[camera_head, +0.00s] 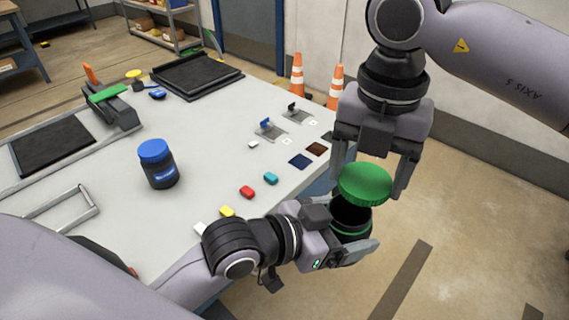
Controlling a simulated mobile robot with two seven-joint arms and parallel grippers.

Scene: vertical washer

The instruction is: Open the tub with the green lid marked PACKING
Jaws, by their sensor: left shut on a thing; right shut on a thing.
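The green lid (365,182) is between the fingers of my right gripper (370,186), which comes down from above and is shut on it. The dark tub (350,218) is just below the lid, with a green band around its side. My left gripper (352,250) is shut on the tub from the left, off the table's right edge. The lid is tilted and sits above and slightly right of the tub's dark top. It looks lifted off, though it overlaps the rim in this view. The PACKING marking is not readable here.
A jar with a blue lid (157,164) stands on the grey table (110,200). Black trays, a clamp-like tool (108,95) and switches are farther back. Orange cones (297,75) stand behind.

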